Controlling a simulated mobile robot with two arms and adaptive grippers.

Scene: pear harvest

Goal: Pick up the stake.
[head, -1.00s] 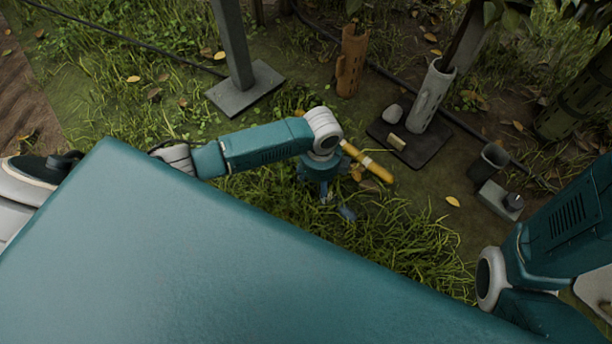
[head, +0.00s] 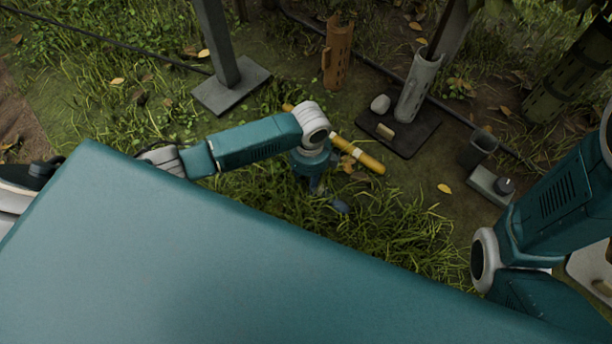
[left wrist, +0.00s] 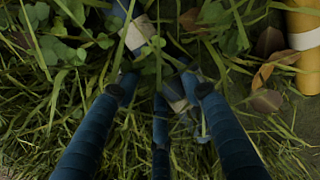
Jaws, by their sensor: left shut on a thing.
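A blue rod-like thing with pale bands, which seems to be the stake, lies in the grass in the left wrist view (left wrist: 136,34). Grass and leaves cover part of it. My left gripper (left wrist: 163,92) reaches down over it, its dark blue fingers shut around it. In the head view my left gripper (head: 317,186) points down into the grass, and a blue end (head: 340,205) shows beside it. A yellow-orange rod (head: 368,161) with a white band lies just behind the gripper, apart from the fingers. My right arm is at the right edge; its gripper is not visible.
A dark base plate (head: 408,146) bears a pale perforated tube (head: 417,88). An orange-brown tube (head: 338,55) stands behind. A grey post on a foot plate (head: 232,88) stands behind my left arm. A grey box (head: 490,185) is on the right. Grass in front is clear.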

